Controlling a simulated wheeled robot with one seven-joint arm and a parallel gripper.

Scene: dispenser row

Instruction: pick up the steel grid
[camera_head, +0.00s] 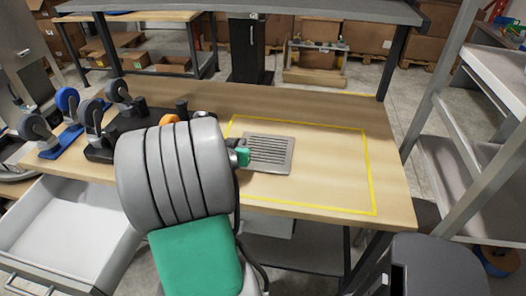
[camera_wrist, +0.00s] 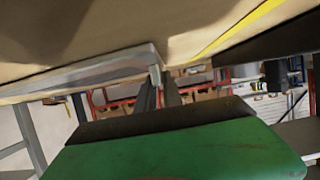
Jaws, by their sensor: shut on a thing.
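The steel grid (camera_head: 268,154) is a flat grey square plate with slots, over the wooden workbench top (camera_head: 345,125), inside a yellow outlined area. My gripper (camera_head: 241,157) is at the grid's left edge, and my grey and green arm hides most of it from the head view. In the wrist view the gripper's dark fingers (camera_wrist: 158,92) meet the edge of the grid (camera_wrist: 95,68), shut on it. The grid looks about level; I cannot tell whether it touches the bench.
Several caster wheels (camera_head: 67,101) with blue or black mounts and a black holder (camera_head: 135,125) stand at the bench's left end. An open grey drawer (camera_head: 70,220) juts out at front left. A metal shelf rack (camera_head: 470,130) stands at right. The yellow area's right side is clear.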

